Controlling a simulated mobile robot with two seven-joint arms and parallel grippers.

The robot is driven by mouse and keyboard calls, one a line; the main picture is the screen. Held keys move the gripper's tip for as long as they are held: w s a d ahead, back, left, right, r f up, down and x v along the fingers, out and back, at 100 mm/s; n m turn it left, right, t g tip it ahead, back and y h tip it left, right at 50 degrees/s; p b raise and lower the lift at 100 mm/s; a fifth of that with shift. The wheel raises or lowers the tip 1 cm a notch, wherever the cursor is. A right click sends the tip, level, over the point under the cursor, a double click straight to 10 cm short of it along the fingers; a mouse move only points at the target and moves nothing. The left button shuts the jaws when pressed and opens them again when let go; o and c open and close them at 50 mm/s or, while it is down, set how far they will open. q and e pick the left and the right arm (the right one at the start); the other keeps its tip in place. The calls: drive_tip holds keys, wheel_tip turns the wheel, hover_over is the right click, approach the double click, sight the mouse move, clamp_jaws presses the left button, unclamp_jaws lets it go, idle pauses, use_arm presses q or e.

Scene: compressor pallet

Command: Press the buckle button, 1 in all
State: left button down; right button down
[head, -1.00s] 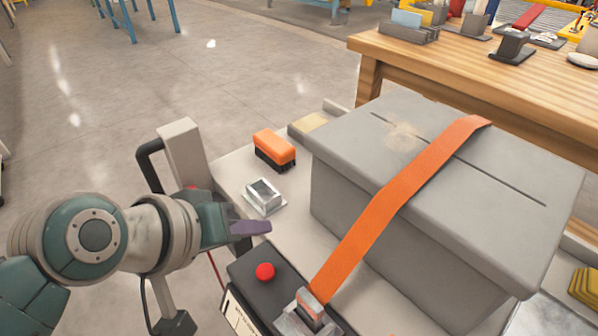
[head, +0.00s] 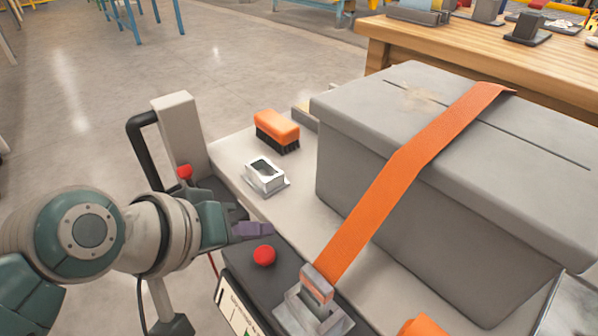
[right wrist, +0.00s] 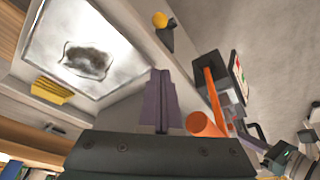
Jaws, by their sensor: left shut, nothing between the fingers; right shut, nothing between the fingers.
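The orange strap (head: 415,160) runs over the grey lidded box (head: 450,215) down to a metal buckle (head: 312,308) at the front. A red domed button (head: 264,256) sits on the dark housing (head: 288,268) beside the buckle. My left gripper (head: 268,229) is shut and empty, its purple fingertips just above and behind the red button in the picture; I cannot tell whether they touch it. My right gripper (right wrist: 162,75) is shut and empty in the right wrist view. The strap (right wrist: 212,90) and a grey buckle part (right wrist: 232,98) show to its right.
An orange brush (head: 277,131) and an open metal block (head: 265,176) lie on the pallet behind the housing. A post with a black handle (head: 180,140) stands at left, near another red knob (head: 185,172). A wooden table (head: 440,50) is at back right.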

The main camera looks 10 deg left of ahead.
sight(260, 260)
use_arm(q)
drive_tip(key=shift+f+b, duration=0.45)
drive_tip(key=shift+f, duration=0.75)
drive_tip(key=shift+f, duration=0.15)
idle(1.0)
drive_tip(key=shift+f, duration=0.25)
drive_tip(key=shift+f+b, duration=0.45)
drive_tip(key=shift+f, duration=0.1)
idle(0.6)
drive_tip(key=shift+r, duration=0.1)
drive_tip(key=shift+r+p, duration=0.85)
drive_tip(key=shift+p, duration=0.3)
wheel_tip(260, 260, up, 5)
drive_tip(key=p, duration=0.5)
drive_tip(key=shift+r+p, duration=0.1)
drive_tip(key=shift+p, duration=0.3)
